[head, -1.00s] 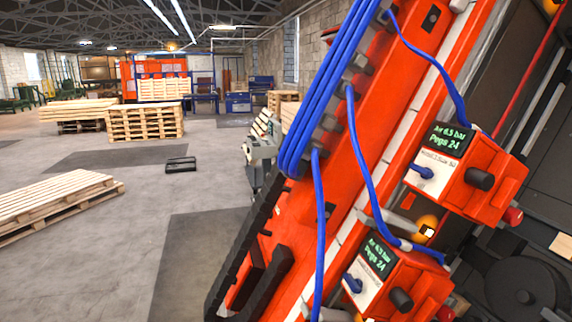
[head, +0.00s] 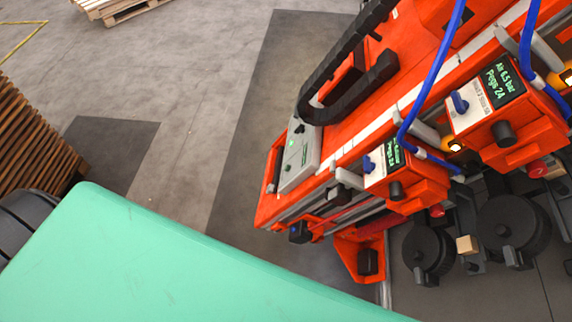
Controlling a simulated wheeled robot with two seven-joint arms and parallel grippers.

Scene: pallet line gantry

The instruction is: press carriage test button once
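An orange machine beam (head: 375,115) runs diagonally across the right side of the head view. Two orange carriage boxes hang on it, a nearer-right one (head: 535,140) and a lower one (head: 408,200). Each has a dark display with green text, a blue knob, a black knob and a red round button. The right red button (head: 539,168) and the lower red button (head: 437,211) show at the box undersides. A grey panel (head: 300,160) with small dark and green controls sits at the beam's lower end. I cannot tell which control is the test button. Neither gripper is in view.
Blue hoses (head: 430,75) loop over the beam to the boxes. A black cable chain (head: 365,85) curves on its upper side. Black round reels (head: 428,252) stand below the boxes. Stacked wood (head: 35,150) is at left, a pallet (head: 118,8) at top left. Grey floor between is clear.

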